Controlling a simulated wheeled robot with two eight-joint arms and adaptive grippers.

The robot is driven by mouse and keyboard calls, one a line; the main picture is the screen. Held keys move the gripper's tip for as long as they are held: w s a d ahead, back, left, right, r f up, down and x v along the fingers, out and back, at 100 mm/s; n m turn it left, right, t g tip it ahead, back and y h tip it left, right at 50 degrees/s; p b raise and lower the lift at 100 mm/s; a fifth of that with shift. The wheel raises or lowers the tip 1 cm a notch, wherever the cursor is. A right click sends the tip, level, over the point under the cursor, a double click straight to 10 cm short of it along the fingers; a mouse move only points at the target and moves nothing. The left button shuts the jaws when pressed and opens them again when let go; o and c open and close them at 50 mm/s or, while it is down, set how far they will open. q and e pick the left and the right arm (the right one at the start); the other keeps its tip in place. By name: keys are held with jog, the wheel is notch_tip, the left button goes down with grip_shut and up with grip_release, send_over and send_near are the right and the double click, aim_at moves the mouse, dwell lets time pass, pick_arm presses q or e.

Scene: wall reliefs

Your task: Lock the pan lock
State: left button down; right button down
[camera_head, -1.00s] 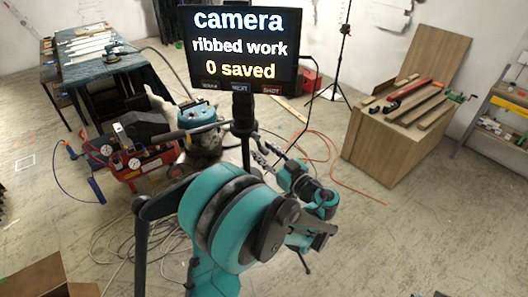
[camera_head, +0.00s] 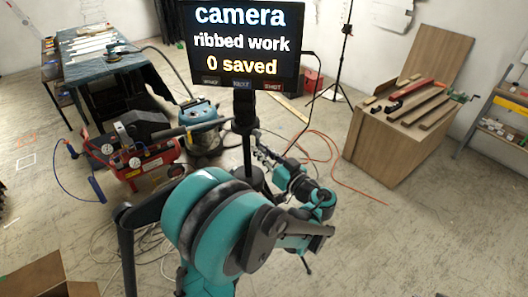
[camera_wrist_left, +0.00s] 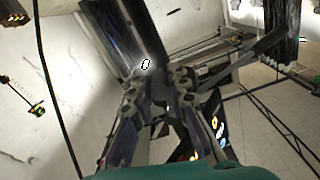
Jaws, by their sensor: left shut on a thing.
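The black camera stand (camera_head: 245,146) rises in the middle of the head view, below a large black monitor (camera_head: 243,78). Its dark head (camera_head: 243,112) has a long handle (camera_head: 197,130) reaching left. My left gripper (camera_head: 264,154) is low on the right side of the stand, close against it. In the left wrist view, the fingers (camera_wrist_left: 165,97) come together around a small dark part beside the stand's dark tubes. I take this part for the pan lock; the fingers mostly hide it, and its lock position cannot be read. My right gripper is not in view.
A wooden box bench (camera_head: 385,150) with clamps and boards stands at the right. A red compressor (camera_head: 140,160) and a blue-topped vacuum (camera_head: 202,130) stand left of the stand. Orange hose and dark cables lie on the floor. A dark-covered table (camera_head: 100,70) is behind.

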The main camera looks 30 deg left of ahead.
pick_arm(q)
jog(key=c, duration=1.4)
grip_release()
jog(key=shift+c, duration=0.2)
jog(key=v, duration=1.2)
jog(key=shift+s+a+f, duration=0.1)
